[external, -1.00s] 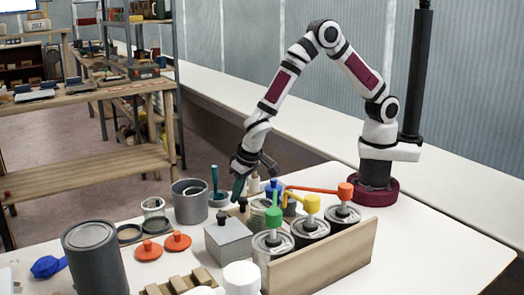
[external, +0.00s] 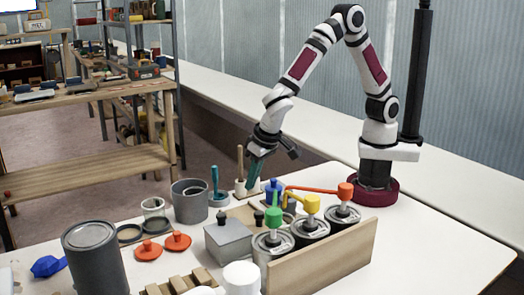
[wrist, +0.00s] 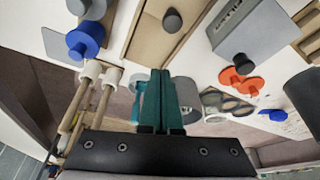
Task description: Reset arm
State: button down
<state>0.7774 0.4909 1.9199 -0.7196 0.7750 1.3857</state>
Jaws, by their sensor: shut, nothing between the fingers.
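My gripper (external: 255,172) is raised above the back of the white table in the external view, with its teal fingers pointing down. In the wrist view the two teal fingers (wrist: 158,100) are together with nothing between them. Below the gripper stands a white holder (external: 245,188) with wooden-handled tools. In the wrist view the wooden handles (wrist: 88,112) lie left of the fingers and look apart from them.
Three cans with green (external: 274,217), yellow (external: 311,204) and red (external: 346,190) tops stand behind a wooden board (external: 322,258). A grey box (external: 228,239), grey pots (external: 189,201) and orange lids (external: 148,251) crowd the table. Its right side is clear.

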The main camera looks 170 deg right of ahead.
jog(key=a+r+n+t+y, duration=0.1)
jog(key=a+r+n, duration=0.35)
jog(key=a, duration=0.55)
jog(key=a+r+n+y, duration=0.1)
jog(key=a+r+n, duration=0.35)
jog(key=a, duration=0.65)
jog(key=s+a+r+n+y, duration=0.1)
jog(key=s+a+n+y, duration=0.2)
jog(key=s+a+n, duration=0.5)
jog(key=s+a, duration=0.3)
jog(key=a, duration=0.4)
jog(key=shift+a+r, duration=0.4)
